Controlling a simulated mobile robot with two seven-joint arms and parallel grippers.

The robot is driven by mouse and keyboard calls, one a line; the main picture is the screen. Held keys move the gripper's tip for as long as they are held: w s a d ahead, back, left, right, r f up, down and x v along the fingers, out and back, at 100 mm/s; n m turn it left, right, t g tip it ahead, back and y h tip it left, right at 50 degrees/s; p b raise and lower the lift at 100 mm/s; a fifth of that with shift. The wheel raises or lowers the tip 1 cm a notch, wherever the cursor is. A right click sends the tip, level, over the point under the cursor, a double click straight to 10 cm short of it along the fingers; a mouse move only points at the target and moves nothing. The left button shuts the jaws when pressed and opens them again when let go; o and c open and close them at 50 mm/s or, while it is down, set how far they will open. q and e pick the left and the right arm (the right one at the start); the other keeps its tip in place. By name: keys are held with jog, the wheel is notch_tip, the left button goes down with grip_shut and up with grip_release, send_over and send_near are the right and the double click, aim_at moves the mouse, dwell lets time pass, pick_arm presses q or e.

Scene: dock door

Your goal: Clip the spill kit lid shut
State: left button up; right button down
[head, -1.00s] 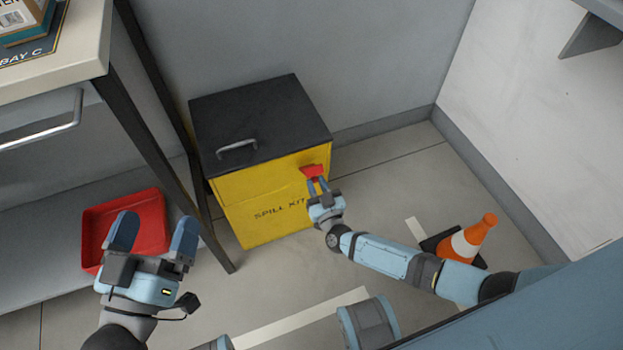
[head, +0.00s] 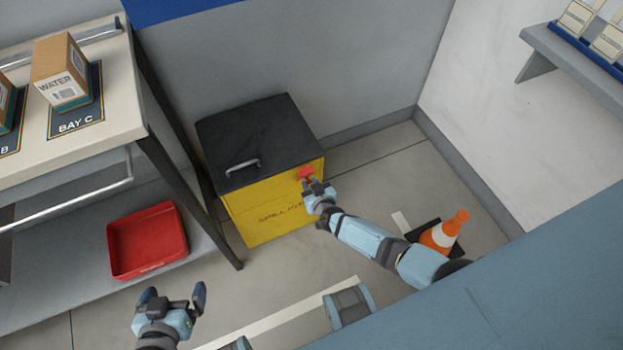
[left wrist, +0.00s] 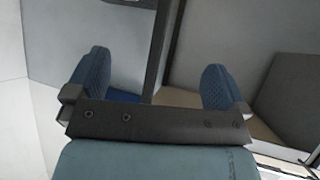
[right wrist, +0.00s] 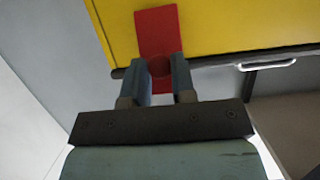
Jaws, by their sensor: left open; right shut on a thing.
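The spill kit is a yellow box (head: 270,205) with a black lid (head: 258,135) lying closed on top and a grey handle (head: 243,168). A red clip (head: 306,173) sits on its front near the right corner. My right gripper (head: 312,183) is at the clip. In the right wrist view the red clip (right wrist: 157,32) runs between the fingers (right wrist: 160,80), which are shut on it. Whether the clip is fastened cannot be told. My left gripper (head: 172,296) is open and empty, low at the left, apart from the box.
A table (head: 105,115) with a water carton (head: 62,75) stands at left. A red tray (head: 147,240) lies on its lower shelf. An orange cone (head: 445,232) stands on the floor right of my right arm. A wall shelf (head: 575,55) is at upper right.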

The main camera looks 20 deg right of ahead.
aim_at(307, 175)
jog(key=shift+w+a+r+g+p, duration=0.1)
jog(key=shift+w+r+g+p, duration=0.15)
jog(key=shift+r+g+p, duration=0.4)
jog(key=shift+w+a+r+g+p, duration=0.1)
jog(key=shift+w+g+p, duration=0.2)
jog(key=shift+p, duration=0.65)
jog(key=shift+w+d+r+p, duration=0.15)
jog(key=shift+w+r+p, duration=0.1)
jog(key=shift+w+p, duration=0.15)
pick_arm(q)
jog(key=shift+s+a+r, duration=0.15)
jog(key=shift+r, duration=1.15)
pick_arm(e)
jog(key=shift+w+r, duration=0.3)
jog(key=shift+w, duration=0.35)
pick_arm(q)
jog(key=shift+a, duration=0.1)
pick_arm(e)
jog(key=shift+w+r, duration=0.1)
jog(key=c, duration=0.9)
grip_release()
jog(key=shift+c, duration=0.2)
jog(key=shift+s+f, duration=0.2)
pick_arm(q)
jog(key=shift+r, duration=0.1)
pick_arm(e)
jog(key=shift+s, duration=0.1)
